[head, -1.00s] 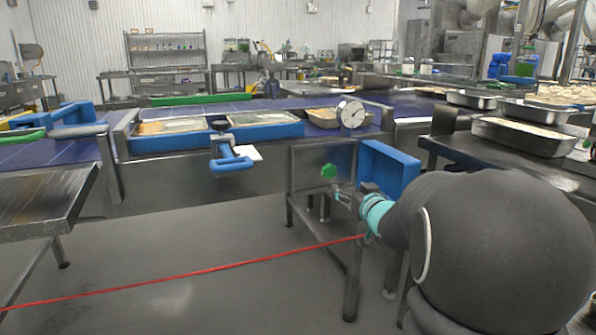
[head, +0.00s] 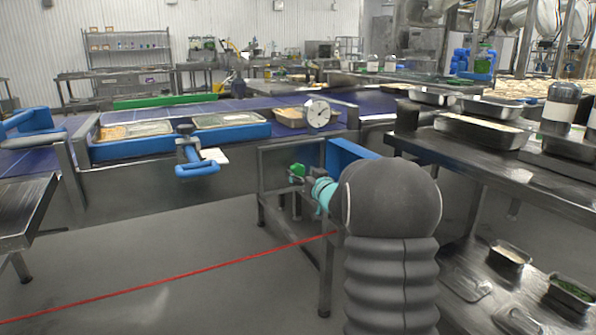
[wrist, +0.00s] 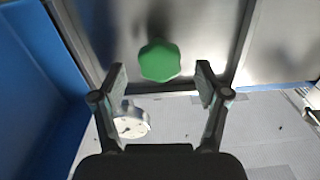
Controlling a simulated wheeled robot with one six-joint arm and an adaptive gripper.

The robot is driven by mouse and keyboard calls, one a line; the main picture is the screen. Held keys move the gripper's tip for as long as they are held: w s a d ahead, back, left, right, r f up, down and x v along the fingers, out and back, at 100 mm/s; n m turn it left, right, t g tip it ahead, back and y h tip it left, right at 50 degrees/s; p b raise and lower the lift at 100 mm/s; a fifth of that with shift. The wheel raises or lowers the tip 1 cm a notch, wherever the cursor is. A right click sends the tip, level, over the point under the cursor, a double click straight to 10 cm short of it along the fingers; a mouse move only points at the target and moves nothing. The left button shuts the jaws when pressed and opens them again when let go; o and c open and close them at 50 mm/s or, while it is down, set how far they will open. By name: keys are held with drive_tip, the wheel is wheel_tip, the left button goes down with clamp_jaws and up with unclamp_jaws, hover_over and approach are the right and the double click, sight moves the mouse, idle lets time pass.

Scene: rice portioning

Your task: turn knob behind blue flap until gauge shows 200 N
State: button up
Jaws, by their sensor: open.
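The green knob (head: 297,170) sits on the steel panel under the conveyor. In the wrist view the green knob (wrist: 160,62) is just ahead of and between my fingertips, with a gap on each side; contact cannot be told. My gripper (wrist: 161,78) is open and empty. In the head view my gripper (head: 306,180) is beside the knob, partly covering it. The blue flap (head: 350,156) stands open to the right; it fills the left of the wrist view (wrist: 32,90). The round white gauge (head: 318,114) is above the panel; its reading is too small to tell.
A blue tray holder (head: 180,148) with a blue handle (head: 198,167) is left of the panel. A red line (head: 180,272) crosses the open floor. A steel table (head: 465,155) with pans stands close on the right.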

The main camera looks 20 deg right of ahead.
sight(297, 171)
drive_tip(key=shift+w, duration=1.3)
drive_tip(key=shift+c, duration=0.3)
drive_tip(key=c, duration=1.1)
drive_tip(key=shift+n, duration=0.3)
drive_tip(key=n+b, duration=0.3)
drive_tip(key=b, duration=0.1)
drive_tip(key=shift+a+f, duration=0.1)
drive_tip(key=shift+f, duration=0.05)
drive_tip(key=n+b, duration=0.3)
drive_tip(key=n, duration=0.1)
drive_tip(key=shift+n, duration=0.4)
drive_tip(key=shift+n+b, duration=0.65)
drive_tip(key=shift+n, duration=0.05)
drive_tip(key=shift+r, duration=0.2)
